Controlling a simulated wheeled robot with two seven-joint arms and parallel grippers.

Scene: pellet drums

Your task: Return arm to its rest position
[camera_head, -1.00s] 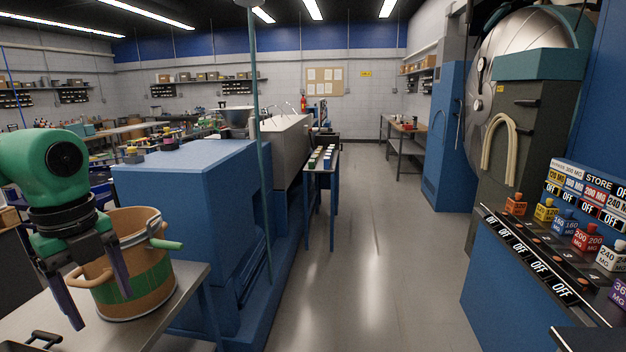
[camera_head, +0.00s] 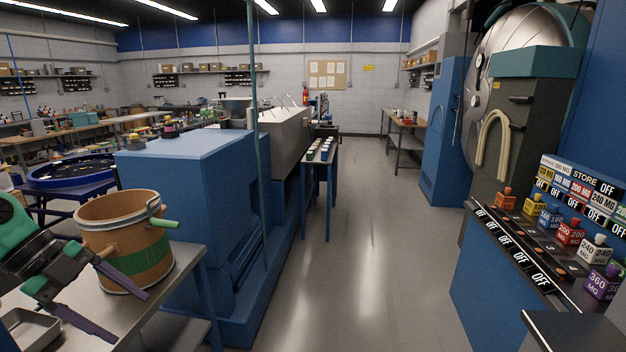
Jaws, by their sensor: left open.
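My left gripper (camera_head: 118,304) is at the lower left, its two long dark fingers spread apart and empty. One finger passes in front of the lower part of a brown drum (camera_head: 108,226). I cannot tell whether they touch. The drum has a green band, a metal rim and a green-gripped handle, and stands upright on a grey metal table (camera_head: 186,262). My right gripper is not in view.
A grey metal tray (camera_head: 30,330) lies below the left gripper. A large blue machine (camera_head: 185,185) stands behind the table. A blue console (camera_head: 500,285) with labelled coloured bottles is at the right. The floor aisle (camera_head: 350,220) between is clear.

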